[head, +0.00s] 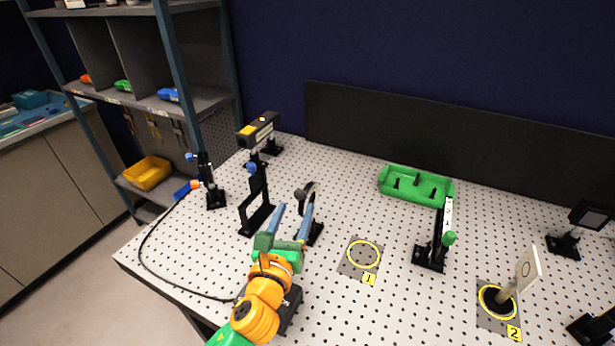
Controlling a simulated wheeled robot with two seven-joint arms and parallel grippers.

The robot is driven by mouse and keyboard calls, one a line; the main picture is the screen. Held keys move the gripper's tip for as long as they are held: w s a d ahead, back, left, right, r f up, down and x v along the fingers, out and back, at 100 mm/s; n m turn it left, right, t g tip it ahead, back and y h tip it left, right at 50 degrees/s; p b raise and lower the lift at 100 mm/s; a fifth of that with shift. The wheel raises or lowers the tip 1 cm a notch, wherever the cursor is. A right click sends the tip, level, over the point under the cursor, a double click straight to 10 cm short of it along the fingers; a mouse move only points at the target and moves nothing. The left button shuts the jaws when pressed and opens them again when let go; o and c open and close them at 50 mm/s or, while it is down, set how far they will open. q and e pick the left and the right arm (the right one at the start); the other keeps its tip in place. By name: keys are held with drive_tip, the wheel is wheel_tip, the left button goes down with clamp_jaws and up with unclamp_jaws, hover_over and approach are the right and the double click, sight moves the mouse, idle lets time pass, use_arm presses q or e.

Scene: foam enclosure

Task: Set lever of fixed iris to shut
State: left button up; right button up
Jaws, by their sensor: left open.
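A dark round mount on a short post, which looks like the fixed iris (312,191), stands on the perforated table (345,215) left of the middle. It is seen nearly edge-on, with a small greyish knob (298,194) on its left side that may be its lever. My left gripper (294,209) is open, its two blue fingers pointing away from me at the iris. The right finger overlaps the iris post and lower ring in the picture; I cannot tell whether they touch. The lever's exact setting is too small to read. My right gripper is out of view.
A black cable (146,262) runs along the left edge. A green tray (417,186), a green-knobbed mount (449,239) and marked pad 1 (348,268) lie right.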

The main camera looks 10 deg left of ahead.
sight(298, 197)
use_arm(q)
drive_tip(key=shift+w+d+r, duration=0.1)
drive_tip(key=shift+w+r, duration=0.2)
drive_tip(key=shift+w, duration=0.3)
drive_tip(key=shift+w+r, duration=0.25)
drive_tip(key=shift+w, duration=0.65)
drive_tip(key=shift+w+d+f, duration=0.15)
drive_tip(key=shift+w+f, duration=0.05)
drive_tip(key=shift+w, duration=0.8)
drive_tip(key=shift+w+f, duration=0.1)
drive_tip(key=shift+w, duration=0.2)
drive_tip(key=shift+s, duration=0.25)
drive_tip(key=c, duration=0.4)
clamp_jaws()
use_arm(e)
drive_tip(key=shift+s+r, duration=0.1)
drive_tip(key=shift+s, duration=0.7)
use_arm(q)
drive_tip(key=shift+r, duration=0.2)
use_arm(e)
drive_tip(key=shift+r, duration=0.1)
